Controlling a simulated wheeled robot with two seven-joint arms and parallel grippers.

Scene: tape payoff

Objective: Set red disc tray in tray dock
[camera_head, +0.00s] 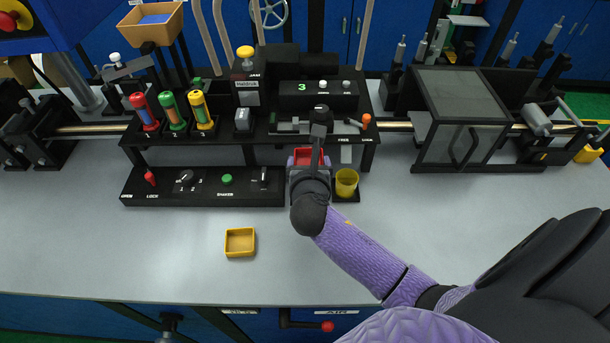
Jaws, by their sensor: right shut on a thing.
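A small red tray (301,152), which I take for the red disc tray, shows at the front of the black rig, just below its upper shelf. My right gripper (316,152) is shut on it, reaching in from the lower right, and my wrist and fingers hide much of it. I cannot tell whether the tray is resting on something or held just above it. The tray dock is not clearly seen; the spot below the tray is behind my wrist. My left gripper is not in view.
A yellow cup (346,183) stands close to the right of my wrist. A yellow tray (240,242) lies on the grey bench (180,255). The control panel (205,187) is to the left, and a clear-sided box (460,115) is to the right. The front of the bench is mostly clear.

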